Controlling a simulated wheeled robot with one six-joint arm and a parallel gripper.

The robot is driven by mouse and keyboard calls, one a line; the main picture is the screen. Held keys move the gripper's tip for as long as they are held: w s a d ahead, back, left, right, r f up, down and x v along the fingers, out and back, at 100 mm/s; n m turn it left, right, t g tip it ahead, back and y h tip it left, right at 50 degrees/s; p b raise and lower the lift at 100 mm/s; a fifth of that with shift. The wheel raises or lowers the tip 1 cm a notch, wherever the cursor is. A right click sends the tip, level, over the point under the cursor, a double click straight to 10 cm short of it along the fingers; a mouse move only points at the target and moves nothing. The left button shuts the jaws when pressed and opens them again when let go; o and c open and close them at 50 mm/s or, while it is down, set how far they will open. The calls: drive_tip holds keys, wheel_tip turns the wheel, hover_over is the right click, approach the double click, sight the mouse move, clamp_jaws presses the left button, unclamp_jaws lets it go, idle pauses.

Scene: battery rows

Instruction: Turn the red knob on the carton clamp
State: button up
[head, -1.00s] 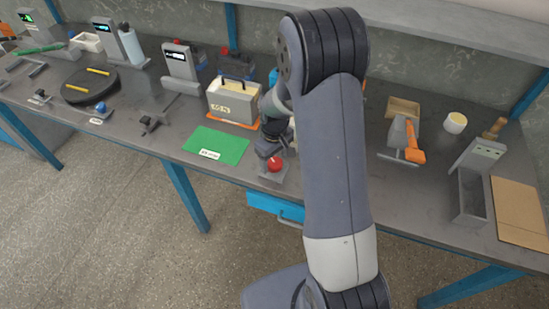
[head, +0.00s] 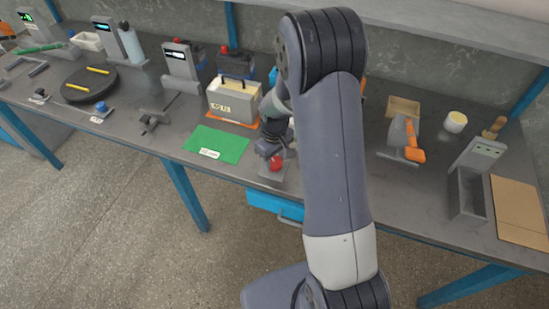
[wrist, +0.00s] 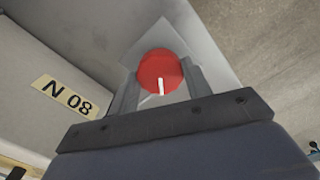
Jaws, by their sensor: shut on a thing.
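The red knob (head: 276,163) stands on a small grey base (head: 272,175) near the front edge of the bench, just right of a green mat. In the wrist view the knob (wrist: 160,70) is round with a white pointer line that points toward my gripper's palm. My gripper (wrist: 160,80) has one finger on each side of the knob and is shut on it. In the head view my gripper (head: 275,158) comes down on the knob from above and partly hides it. A grey carton marked "80 N" (wrist: 55,80) shows at the left in the wrist view.
The green mat (head: 218,144) lies left of the knob. The grey box (head: 233,100) stands on an orange base behind it. A clamp with an orange handle (head: 413,153) and a grey bin (head: 467,195) are at the right. A blue drawer (head: 270,203) hangs below the bench edge.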

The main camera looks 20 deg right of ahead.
sight(275, 161)
drive_tip(key=shift+f+m+b, duration=0.15)
drive_tip(key=shift+m+b, duration=0.5)
drive_tip(key=shift+m, duration=0.35)
drive_tip(key=shift+m+b, duration=0.35)
drive_tip(key=shift+m, duration=0.75)
drive_tip(key=o, duration=1)
wheel_tip(275, 161, up, 11)
drive_tip(key=shift+r, duration=0.1)
